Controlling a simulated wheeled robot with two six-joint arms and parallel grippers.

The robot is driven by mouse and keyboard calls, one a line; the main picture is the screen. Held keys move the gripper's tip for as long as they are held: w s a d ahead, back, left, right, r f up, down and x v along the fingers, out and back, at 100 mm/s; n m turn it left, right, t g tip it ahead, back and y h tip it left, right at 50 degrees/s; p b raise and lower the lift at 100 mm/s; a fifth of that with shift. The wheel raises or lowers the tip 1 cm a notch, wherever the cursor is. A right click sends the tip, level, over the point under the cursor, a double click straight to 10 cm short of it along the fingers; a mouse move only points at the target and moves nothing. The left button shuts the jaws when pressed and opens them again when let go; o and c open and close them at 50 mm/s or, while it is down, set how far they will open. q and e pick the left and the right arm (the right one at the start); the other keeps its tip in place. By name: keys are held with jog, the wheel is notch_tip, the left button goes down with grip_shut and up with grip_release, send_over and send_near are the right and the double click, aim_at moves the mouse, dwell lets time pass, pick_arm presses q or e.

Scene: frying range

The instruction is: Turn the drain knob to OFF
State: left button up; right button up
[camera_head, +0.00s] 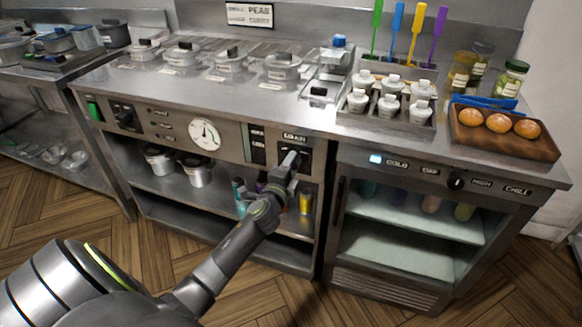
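The drain knob's dark panel (306,155) is on the front of the range, under a label (294,138) that appears to read DRAIN. My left arm reaches up from the bottom left, and my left gripper (290,160) is right at this panel. The gripper covers the knob, so I cannot see the knob's pointer or setting. The fingertips are too small and dark to tell whether they are open, shut or touching the knob. My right gripper is not in view.
A round dial gauge (205,134) and another knob (124,115) are left on the same panel. A cooler with a black knob (456,181) stands right. Bottles (305,202) sit on the shelf below my gripper. Lidded pans (282,68) line the counter.

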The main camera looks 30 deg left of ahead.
pick_arm(q)
jog(key=shift+o, duration=1.4)
jog(key=v, duration=1.7)
jog(key=shift+s, duration=0.15)
jog(key=shift+d, duration=0.1)
